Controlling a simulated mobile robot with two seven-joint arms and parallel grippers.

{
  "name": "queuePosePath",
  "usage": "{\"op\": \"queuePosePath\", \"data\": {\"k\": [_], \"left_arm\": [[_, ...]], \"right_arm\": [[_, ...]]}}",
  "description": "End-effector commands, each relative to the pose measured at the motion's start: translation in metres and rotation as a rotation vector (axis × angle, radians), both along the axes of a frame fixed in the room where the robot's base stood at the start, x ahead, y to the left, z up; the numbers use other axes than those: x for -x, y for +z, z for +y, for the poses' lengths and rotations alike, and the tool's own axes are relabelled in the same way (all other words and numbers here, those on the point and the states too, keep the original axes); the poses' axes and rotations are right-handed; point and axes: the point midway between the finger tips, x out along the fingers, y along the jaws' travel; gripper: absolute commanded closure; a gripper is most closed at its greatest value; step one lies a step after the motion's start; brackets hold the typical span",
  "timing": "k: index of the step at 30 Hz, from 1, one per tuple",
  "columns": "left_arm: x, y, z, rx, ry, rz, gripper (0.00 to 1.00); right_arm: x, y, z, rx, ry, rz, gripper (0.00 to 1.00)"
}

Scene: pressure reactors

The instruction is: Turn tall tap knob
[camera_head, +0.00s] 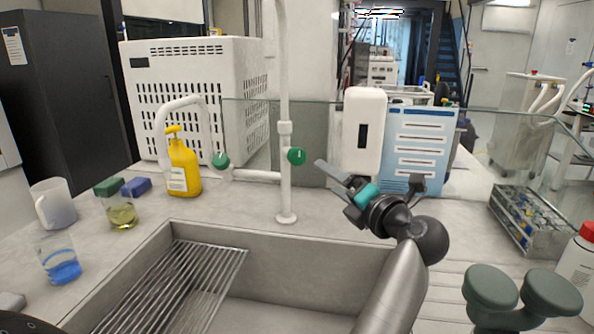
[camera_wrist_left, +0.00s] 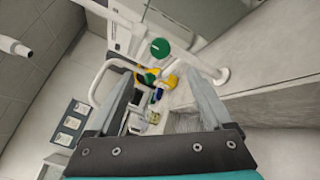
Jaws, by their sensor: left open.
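The tall tap (camera_head: 284,90) is a white pipe standing behind the sink, with a round green knob (camera_head: 296,156) on its right side. My left gripper (camera_head: 330,182) is just right of the knob and slightly lower in the head view, with its jaws pointing left. It is open and empty, apart from the knob. In the left wrist view the same green knob (camera_wrist_left: 160,49) appears ahead, between and beyond the spread fingers (camera_wrist_left: 160,76). My right gripper is not in view.
A shorter white tap with another green knob (camera_head: 220,160) stands left of the tall one. A yellow bottle (camera_head: 184,168) is beside it. The sink (camera_head: 310,242) with a wire rack (camera_head: 185,285) lies in front. A white box-like device (camera_head: 362,130) and blue sign (camera_head: 418,150) stand behind my gripper.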

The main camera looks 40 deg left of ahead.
Motion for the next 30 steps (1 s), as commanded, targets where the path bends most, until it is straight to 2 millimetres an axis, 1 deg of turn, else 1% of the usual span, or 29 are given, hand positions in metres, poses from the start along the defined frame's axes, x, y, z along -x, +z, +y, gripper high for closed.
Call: {"op": "queuePosePath", "data": {"k": [5, 8, 14, 15, 17, 18, 22, 27, 30], "left_arm": [[-0.005, -0.001, 0.013, -0.003, 0.002, 0.000, 0.16], [-0.010, 0.000, 0.029, -0.004, 0.003, -0.002, 0.16], [-0.026, -0.001, 0.070, -0.004, 0.004, -0.001, 0.16], [-0.030, -0.001, 0.078, -0.004, 0.004, 0.000, 0.16], [-0.034, -0.001, 0.090, -0.004, 0.004, -0.001, 0.16], [-0.037, -0.002, 0.098, -0.003, 0.004, 0.000, 0.16], [-0.046, -0.002, 0.119, -0.002, 0.003, 0.001, 0.16], [-0.053, -0.002, 0.135, -0.001, 0.001, 0.001, 0.16], [-0.055, -0.001, 0.140, -0.001, 0.001, 0.001, 0.16]], "right_arm": [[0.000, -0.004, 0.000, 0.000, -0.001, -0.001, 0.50], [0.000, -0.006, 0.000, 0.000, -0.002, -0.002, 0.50], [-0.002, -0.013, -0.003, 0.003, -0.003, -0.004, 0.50], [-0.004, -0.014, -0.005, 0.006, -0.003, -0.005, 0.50], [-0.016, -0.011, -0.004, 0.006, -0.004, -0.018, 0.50], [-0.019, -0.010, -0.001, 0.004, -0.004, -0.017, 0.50], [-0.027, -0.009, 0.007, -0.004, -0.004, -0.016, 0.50], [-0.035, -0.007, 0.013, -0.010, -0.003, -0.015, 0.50], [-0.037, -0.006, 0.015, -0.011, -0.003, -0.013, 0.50]]}}
